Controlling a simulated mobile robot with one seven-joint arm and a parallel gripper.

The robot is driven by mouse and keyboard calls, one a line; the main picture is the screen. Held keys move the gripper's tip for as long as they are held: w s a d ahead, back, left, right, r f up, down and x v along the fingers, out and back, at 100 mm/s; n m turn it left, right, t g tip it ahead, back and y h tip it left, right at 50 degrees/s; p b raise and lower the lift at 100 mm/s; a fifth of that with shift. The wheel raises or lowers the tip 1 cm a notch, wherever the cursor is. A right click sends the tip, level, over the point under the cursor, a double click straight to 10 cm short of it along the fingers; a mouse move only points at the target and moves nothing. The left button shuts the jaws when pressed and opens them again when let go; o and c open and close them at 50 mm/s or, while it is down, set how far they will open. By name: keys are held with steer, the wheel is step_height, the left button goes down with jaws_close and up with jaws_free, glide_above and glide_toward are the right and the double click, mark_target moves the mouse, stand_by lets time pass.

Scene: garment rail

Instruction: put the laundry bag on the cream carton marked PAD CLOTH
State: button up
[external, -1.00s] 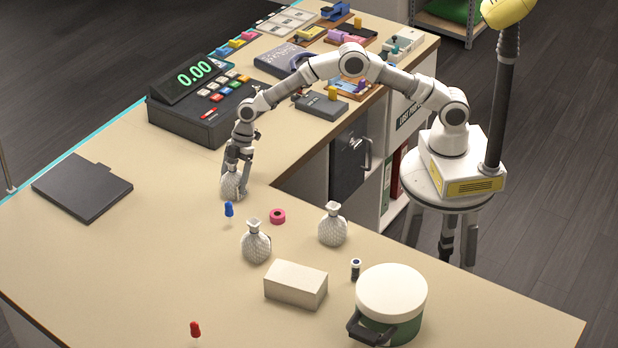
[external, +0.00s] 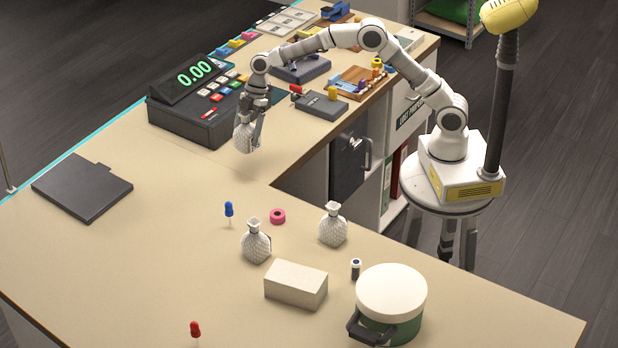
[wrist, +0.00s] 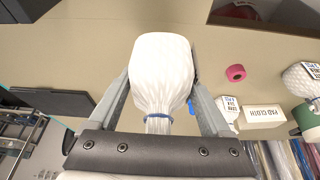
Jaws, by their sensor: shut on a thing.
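My gripper (external: 254,138) is shut on a white laundry bag (external: 245,138) and holds it above the counter, in front of the cash register. In the wrist view the bag (wrist: 162,75) hangs between the two fingers, with a blue tie at its neck. The cream carton (external: 296,284) lies on the front part of the counter, well away from the gripper, its top bare. Its PAD CLOTH marking shows on the carton in the wrist view (wrist: 262,117).
Two similar patterned bags stand near the carton, one behind it (external: 257,243) and one farther right (external: 333,226). A green pot with a cream lid (external: 391,293) stands right of the carton. A pink ring (external: 278,216), blue pin (external: 229,210) and dark vial (external: 355,268) are nearby.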

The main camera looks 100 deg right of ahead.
steer(key=shift+s+d+r, duration=0.25)
steer(key=shift+d+r, duration=0.1)
steer(key=shift+d, duration=0.05)
steer(key=s+a+r+p, duration=0.1)
steer(key=s+a+r, duration=0.15)
steer(key=a, duration=1.15)
steer(key=s+a+r+p, duration=0.1)
steer(key=a+r+p, duration=0.15)
steer(key=a, duration=1.05)
steer(key=s+a+r, duration=0.2)
steer(key=a+r, duration=0.1)
steer(key=a, duration=1.1)
steer(key=p, duration=0.3)
glide_above(302, 269)
step_height(302, 269, down, 8)
steer(key=shift+r, duration=0.15)
steer(key=shift+f, duration=1.95)
steer(key=o, duration=1.4)
